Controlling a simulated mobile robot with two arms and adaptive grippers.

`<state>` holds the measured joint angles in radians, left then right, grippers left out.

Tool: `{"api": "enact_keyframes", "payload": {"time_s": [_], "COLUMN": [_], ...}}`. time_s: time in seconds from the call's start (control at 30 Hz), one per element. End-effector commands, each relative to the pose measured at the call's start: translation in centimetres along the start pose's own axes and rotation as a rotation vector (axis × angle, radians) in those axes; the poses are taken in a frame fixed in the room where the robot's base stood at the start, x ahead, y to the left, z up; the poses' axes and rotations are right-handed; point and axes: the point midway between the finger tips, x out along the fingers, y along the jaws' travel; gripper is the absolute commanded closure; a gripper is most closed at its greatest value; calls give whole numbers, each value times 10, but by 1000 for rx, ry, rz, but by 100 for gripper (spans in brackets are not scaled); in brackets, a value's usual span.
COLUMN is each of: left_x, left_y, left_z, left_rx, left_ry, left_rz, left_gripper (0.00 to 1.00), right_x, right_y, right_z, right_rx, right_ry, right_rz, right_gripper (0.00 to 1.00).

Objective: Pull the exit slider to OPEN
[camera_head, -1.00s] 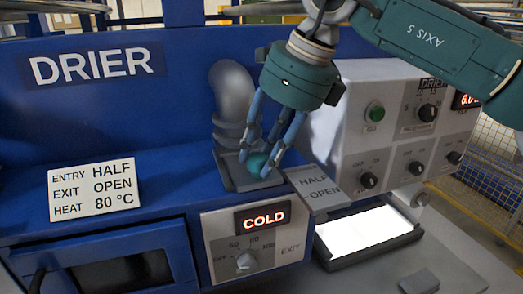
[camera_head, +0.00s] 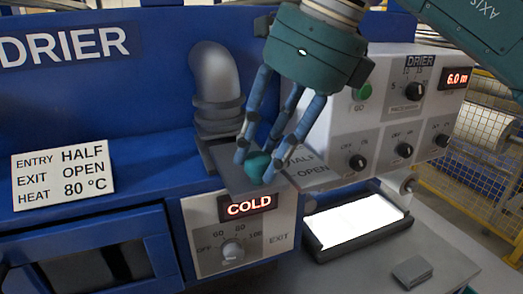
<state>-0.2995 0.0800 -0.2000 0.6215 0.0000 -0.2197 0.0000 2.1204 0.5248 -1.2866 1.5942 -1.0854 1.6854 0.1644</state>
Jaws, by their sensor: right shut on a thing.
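The exit slider is a grey plate (camera_head: 232,178) with a round green knob (camera_head: 258,164). It sticks out toward the front from the base of a grey pipe elbow (camera_head: 216,85). My right gripper (camera_head: 259,160) reaches down from above, its blue fingers shut around the knob. A tilted grey label plate (camera_head: 305,164) beside the slider reads HALF and OPEN. The knob is roughly beside the OPEN word; the fingers partly cover this area, so I cannot tell the exact alignment. My left gripper is not in view.
A white sign (camera_head: 63,174) reads ENTRY HALF, EXIT OPEN, HEAT 80 °C. Below the slider, a dial panel (camera_head: 240,245) has a display (camera_head: 248,206) reading COLD. A grey control box (camera_head: 390,110) stands close on the right. A lit white tray (camera_head: 357,222) lies in front of it.

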Motion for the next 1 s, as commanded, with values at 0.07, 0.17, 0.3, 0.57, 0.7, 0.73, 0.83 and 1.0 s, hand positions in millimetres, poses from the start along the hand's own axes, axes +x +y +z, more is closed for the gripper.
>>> {"api": "enact_keyframes", "payload": {"time_s": [0.07,0.17,0.3,0.57,0.7,0.73,0.83,1.0], "left_x": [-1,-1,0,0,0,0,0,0], "left_y": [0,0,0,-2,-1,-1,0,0], "left_z": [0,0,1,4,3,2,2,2], "left_rx": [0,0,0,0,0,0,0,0], "left_ry": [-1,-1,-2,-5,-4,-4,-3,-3], "left_rz": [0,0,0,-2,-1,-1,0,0], "left_gripper": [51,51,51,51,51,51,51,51], "right_x": [-3,-2,-1,-13,-38,-46,-68,-100], "right_y": [1,0,0,0,0,0,1,2], "right_z": [3,2,2,2,2,2,2,2], "right_rx": [-1,0,0,1,0,0,1,-1], "right_ry": [-10,-8,-5,-5,-7,-8,-8,-8], "right_rz": [1,1,0,-1,-2,-2,-1,-1], "right_gripper": [63,51,51,51,51,51,51,51]}}
